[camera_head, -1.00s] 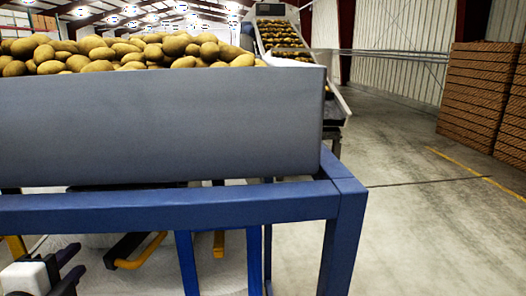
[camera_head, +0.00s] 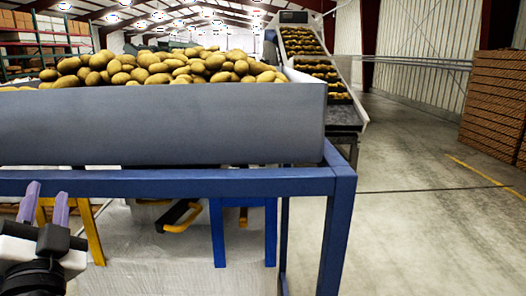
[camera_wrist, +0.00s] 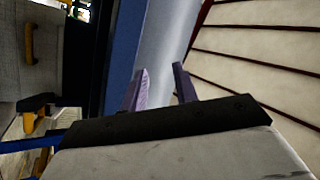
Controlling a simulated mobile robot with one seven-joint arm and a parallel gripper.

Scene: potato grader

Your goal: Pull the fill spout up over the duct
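A white, translucent-looking bulk bag (camera_head: 185,262) stands under the blue frame in the head view. I cannot make out its fill spout or the duct in either view; the frame and bin cover the area above the bag. My gripper (camera_head: 48,203) is at the lower left of the head view, fingers pointing up, in front of the frame's crossbeam. In the wrist view, the two purple-grey fingers of my gripper (camera_wrist: 160,86) stand apart with nothing between them. The gripper is open and empty.
A grey bin (camera_head: 160,125) heaped with potatoes (camera_head: 165,68) sits on the blue frame (camera_head: 342,215). A black bar with a yellow end (camera_head: 180,217) hangs below the crossbeam. An inclined conveyor (camera_head: 315,70) rises behind. Concrete floor (camera_head: 420,225) is clear at right; brown stacks (camera_head: 492,95) stand beyond.

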